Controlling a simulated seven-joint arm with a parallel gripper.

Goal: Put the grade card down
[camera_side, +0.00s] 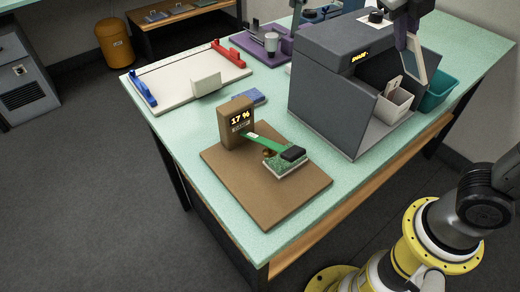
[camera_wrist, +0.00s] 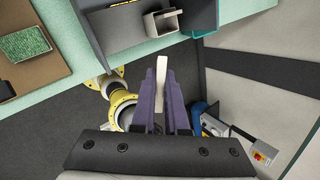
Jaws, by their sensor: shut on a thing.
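My gripper (camera_side: 404,30) is at the upper right of the side view, in front of the dark grey machine. Its purple fingers (camera_wrist: 165,104) are shut on a thin pale card (camera_side: 415,61), apparently the grade card. The card hangs tilted below the fingers in the side view, above the beige bin (camera_side: 393,106) and near the teal bin (camera_side: 438,91). In the wrist view the card (camera_wrist: 163,78) shows edge-on between the fingers. Any writing on its face cannot be read.
The dark grey machine (camera_side: 345,47) has a lit display. A brown board (camera_side: 290,202) bears a box reading "17 %" (camera_side: 236,122) and a green tufted sample (camera_side: 284,165). A white tray (camera_side: 175,87) with red and blue ends lies at left. The table's near-right strip is clear.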

